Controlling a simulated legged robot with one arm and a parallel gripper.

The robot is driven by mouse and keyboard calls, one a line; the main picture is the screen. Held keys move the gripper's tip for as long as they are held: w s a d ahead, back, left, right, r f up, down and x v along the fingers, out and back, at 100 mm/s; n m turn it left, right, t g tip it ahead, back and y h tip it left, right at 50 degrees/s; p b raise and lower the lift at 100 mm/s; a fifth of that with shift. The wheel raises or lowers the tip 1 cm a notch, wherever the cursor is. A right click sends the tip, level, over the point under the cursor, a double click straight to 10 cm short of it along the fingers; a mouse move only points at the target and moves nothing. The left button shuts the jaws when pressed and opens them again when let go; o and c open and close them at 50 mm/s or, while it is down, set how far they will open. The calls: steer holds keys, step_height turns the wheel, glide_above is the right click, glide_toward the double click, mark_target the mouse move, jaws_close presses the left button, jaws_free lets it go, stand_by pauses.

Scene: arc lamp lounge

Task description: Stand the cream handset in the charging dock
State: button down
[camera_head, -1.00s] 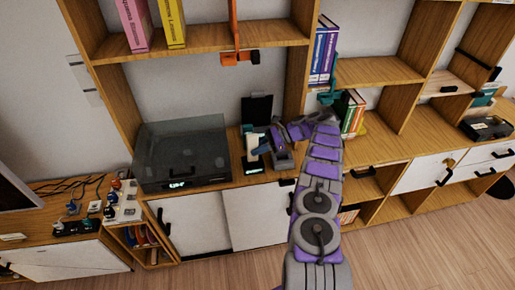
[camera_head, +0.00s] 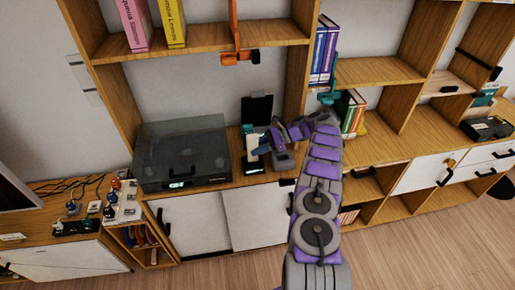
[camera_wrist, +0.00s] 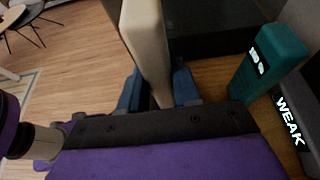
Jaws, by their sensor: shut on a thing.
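The cream handset (camera_wrist: 145,45) is between the blue fingers of my gripper (camera_wrist: 157,88) in the wrist view, one finger on each side, with its lower end partly hidden by the gripper body. In the head view the handset (camera_head: 251,143) is a small pale upright shape beside my gripper (camera_head: 263,149). A dark base with a lit screen (camera_head: 254,170), which looks like the charging dock, is just below it on the cabinet top. Whether handset and dock touch cannot be told. The wrist view shows a black base reading "WEAK" (camera_wrist: 290,118).
A teal block (camera_wrist: 268,60) with a small white display stands by the "WEAK" base. A dark upright panel (camera_head: 257,109) is behind the dock. A lidded turntable (camera_head: 182,152) stands close to the left. Books (camera_head: 349,112) stand to the right. A shelf overhangs above.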

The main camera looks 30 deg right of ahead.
steer(key=shift+f+b, duration=1.3)
steer(key=shift+f, duration=0.6)
stand_by(0.4)
steer(key=c, duration=0.7)
jaws_free()
steer(key=shift+r, duration=0.1)
